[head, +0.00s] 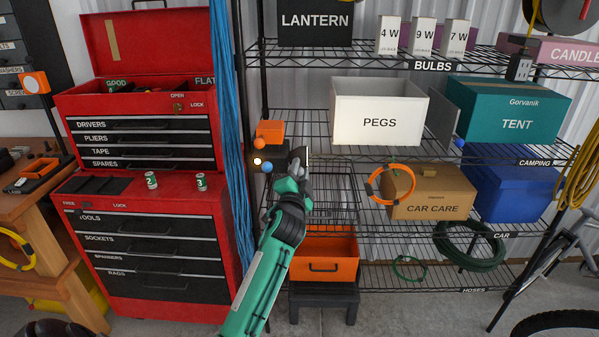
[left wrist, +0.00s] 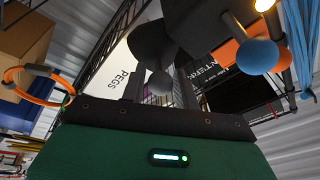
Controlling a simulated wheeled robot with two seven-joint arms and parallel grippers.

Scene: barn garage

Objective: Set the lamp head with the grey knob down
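My left gripper (head: 301,160) is raised in front of the wire shelves, right of the blue cords. In the left wrist view a dark, rounded lamp head (left wrist: 153,42) is at the fingers. Its grey knob (left wrist: 160,83) sits between the two fingers, which appear shut on it. In the head view the lamp head is small, dark and mostly hidden by the gripper. To its left are a lit bulb (head: 257,161), a blue knob (head: 267,168) and an orange knob (head: 259,142). My right gripper is in neither view.
An orange box (head: 270,130) stands behind the knobs. A white PEGS bin (head: 380,122) and a CAR CARE carton (head: 432,193) with an orange ring (head: 390,184) are to the right. An orange bin (head: 325,260) is below. The red tool chest (head: 140,130) is left.

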